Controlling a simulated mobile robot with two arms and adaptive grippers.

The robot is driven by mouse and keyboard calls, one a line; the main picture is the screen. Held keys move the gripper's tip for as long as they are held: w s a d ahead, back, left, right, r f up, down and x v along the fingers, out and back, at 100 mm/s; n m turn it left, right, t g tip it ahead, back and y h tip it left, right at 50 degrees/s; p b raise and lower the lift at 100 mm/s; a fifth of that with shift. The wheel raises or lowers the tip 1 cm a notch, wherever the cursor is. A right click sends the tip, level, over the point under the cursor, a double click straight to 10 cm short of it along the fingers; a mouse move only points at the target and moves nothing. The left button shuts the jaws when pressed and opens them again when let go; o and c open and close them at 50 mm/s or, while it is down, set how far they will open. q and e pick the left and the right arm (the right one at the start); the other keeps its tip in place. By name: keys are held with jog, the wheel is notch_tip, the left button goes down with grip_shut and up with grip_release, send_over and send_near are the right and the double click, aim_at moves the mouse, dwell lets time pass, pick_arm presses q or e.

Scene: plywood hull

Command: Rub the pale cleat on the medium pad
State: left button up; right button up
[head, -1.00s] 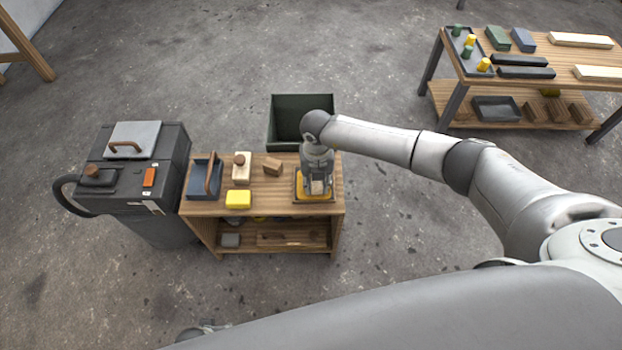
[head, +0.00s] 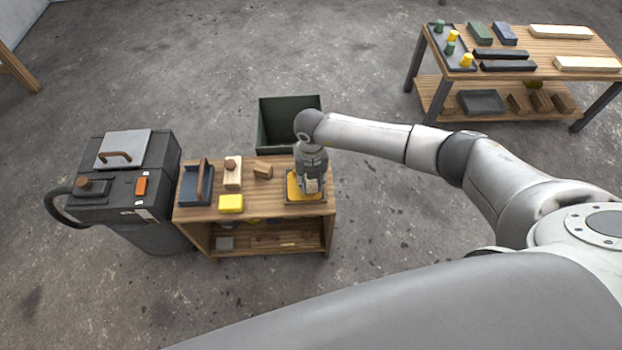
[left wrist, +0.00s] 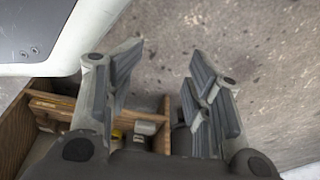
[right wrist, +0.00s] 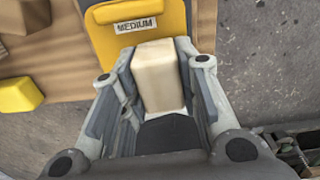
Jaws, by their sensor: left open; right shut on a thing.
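The medium pad (head: 292,186) is yellow-orange and lies in a dark-edged tray at the right end of the small wooden bench. Its MEDIUM label shows in the right wrist view, where the pad (right wrist: 158,10) is at the top. My right gripper (head: 312,187) is over the pad's right part. It is shut on the pale cleat (right wrist: 158,75), a cream block between its fingers. I cannot tell whether the cleat's underside touches the pad. My left gripper (left wrist: 165,75) is open and empty, above the floor near the bench's lower shelf.
On the bench are a yellow block (head: 231,203), a pale block with a brown knob (head: 233,172), a small brown block (head: 263,170) and a blue-grey tray (head: 195,186). A dark machine (head: 125,185) stands left, a green bin (head: 289,108) behind. Another table (head: 560,45) is back right.

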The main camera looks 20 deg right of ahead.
jog(key=shift+r+p, duration=0.85)
jog(key=shift+r, duration=0.35)
jog(key=shift+r+p, duration=0.55)
jog(key=shift+p, duration=0.15)
jog(key=shift+r+p, duration=0.55)
jog(key=shift+r, duration=0.05)
pick_arm(q)
jog(key=s+a+f, duration=0.1)
jog(key=s, duration=0.5)
jog(key=s+a+f+g, duration=0.1)
jog(key=s+a+f, duration=0.1)
jog(key=s, duration=0.5)
jog(key=shift+f+p, duration=0.15)
jog(key=shift+p, duration=0.25)
pick_arm(e)
jog(key=shift+r, duration=0.5)
